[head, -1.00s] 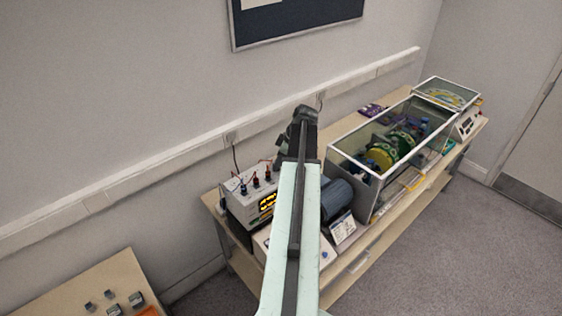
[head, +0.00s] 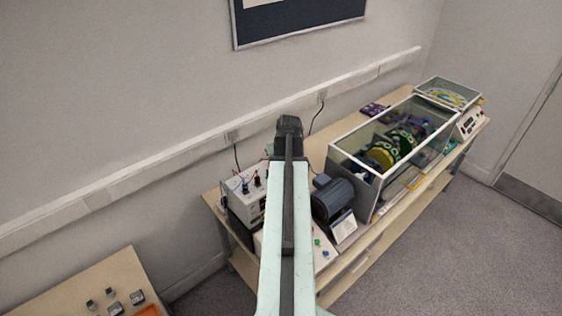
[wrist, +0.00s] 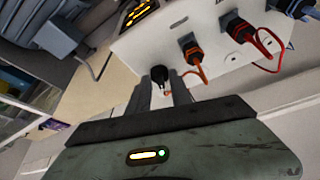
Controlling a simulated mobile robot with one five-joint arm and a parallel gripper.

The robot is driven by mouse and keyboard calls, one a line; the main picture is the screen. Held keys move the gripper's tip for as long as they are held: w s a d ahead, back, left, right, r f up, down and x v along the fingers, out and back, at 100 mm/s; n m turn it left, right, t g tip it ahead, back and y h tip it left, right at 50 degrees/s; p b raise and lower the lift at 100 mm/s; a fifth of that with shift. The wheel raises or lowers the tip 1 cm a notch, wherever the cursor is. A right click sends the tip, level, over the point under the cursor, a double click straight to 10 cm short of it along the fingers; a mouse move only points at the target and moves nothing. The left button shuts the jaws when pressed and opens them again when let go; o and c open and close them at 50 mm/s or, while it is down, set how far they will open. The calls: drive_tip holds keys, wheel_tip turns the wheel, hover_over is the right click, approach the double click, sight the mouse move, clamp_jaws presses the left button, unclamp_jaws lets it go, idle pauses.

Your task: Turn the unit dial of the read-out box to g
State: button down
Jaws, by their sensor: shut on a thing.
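The read-out box (head: 241,197) is a white box at the left end of the bench, with leads plugged into it; my arm hides its right part in the head view. In the wrist view its pale panel (wrist: 205,45) carries a yellow-lit display (wrist: 138,14) and several plugs with orange, red and blue leads. A small black dial (wrist: 158,73) is on the panel near its edge. My gripper (wrist: 160,83) has its two fingers on either side of this dial and is shut on it. The dial's markings and pointer cannot be read. My arm hides the gripper in the head view.
A dark motor (head: 333,198) and a glass-sided case (head: 365,180) with green and yellow discs stand right of my arm on the bench (head: 213,199). A low table (head: 75,285) with small blocks is at lower left. The floor at right is clear.

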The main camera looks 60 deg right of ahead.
drive_tip(key=shift+w+m+g+h, duration=0.1)
drive_tip(key=shift+m+g+h, duration=0.25)
drive_tip(key=shift+m, duration=0.75)
drive_tip(key=shift+w+m+g+h, duration=0.1)
drive_tip(key=shift+m+g+h, duration=0.2)
drive_tip(key=shift+m, duration=0.8)
drive_tip(key=shift+d, duration=0.1)
drive_tip(key=c, duration=1.3)
unclamp_jaws()
drive_tip(key=shift+c, duration=0.2)
drive_tip(key=shift+o, duration=0.8)
drive_tip(key=shift+d+f, duration=0.1)
drive_tip(key=p+v, duration=0.7)
drive_tip(key=v, duration=0.1)
